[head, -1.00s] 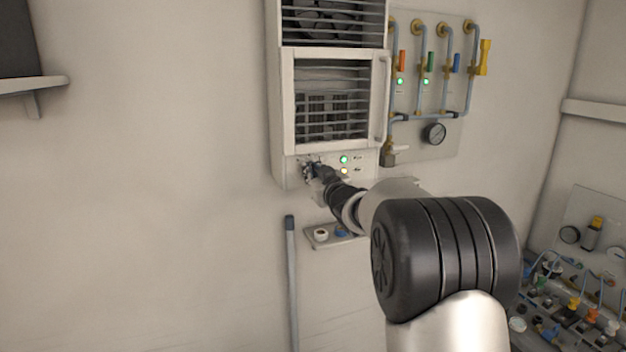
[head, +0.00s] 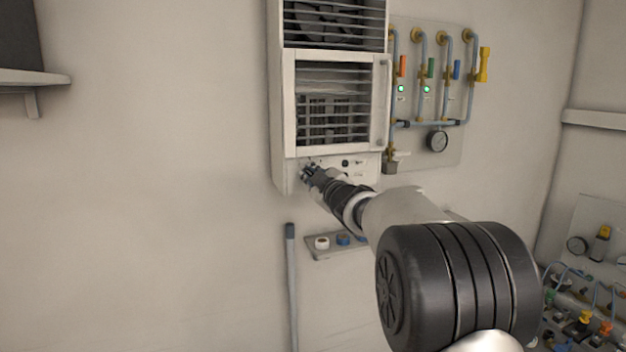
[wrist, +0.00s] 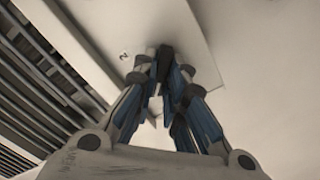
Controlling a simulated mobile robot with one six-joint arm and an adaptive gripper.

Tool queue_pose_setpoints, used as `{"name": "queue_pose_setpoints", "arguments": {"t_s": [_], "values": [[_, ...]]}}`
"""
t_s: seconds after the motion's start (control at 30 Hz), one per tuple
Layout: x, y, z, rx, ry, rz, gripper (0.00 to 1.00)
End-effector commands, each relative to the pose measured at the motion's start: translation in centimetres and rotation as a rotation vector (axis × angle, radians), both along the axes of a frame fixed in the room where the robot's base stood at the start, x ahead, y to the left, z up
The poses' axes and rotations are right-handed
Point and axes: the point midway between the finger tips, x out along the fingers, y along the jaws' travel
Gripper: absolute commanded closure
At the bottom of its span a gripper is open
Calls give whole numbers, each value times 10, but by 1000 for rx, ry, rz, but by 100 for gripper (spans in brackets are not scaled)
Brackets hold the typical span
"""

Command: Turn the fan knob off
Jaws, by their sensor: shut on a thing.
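The fan unit is a white wall cabinet (head: 284,120) with louvres, and its control panel (head: 367,167) is along the bottom. My gripper (head: 308,172) is at the left part of this panel, reaching in from the lower right. In the wrist view, my gripper (wrist: 165,78) has its blue-padded fingers closed on the dark fan knob (wrist: 165,58), which stands out from the pale panel. In the head view the fingers mostly hide the knob. An indicator lamp (head: 345,163) right of the gripper is dark.
A small shelf (head: 320,252) with tape rolls is below the cabinet. A grey pole (head: 291,285) stands below left.

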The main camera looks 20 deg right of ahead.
Motion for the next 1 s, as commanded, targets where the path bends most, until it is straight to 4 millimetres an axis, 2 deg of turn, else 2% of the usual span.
{"name": "queue_pose_setpoints", "arguments": {"t_s": [0.37,0.4,0.7,1.0], "values": [[0,0,0,-13,1,0,100],[0,0,0,-13,1,0,88],[0,0,0,-10,1,1,68],[-1,0,0,-9,1,1,68]]}}
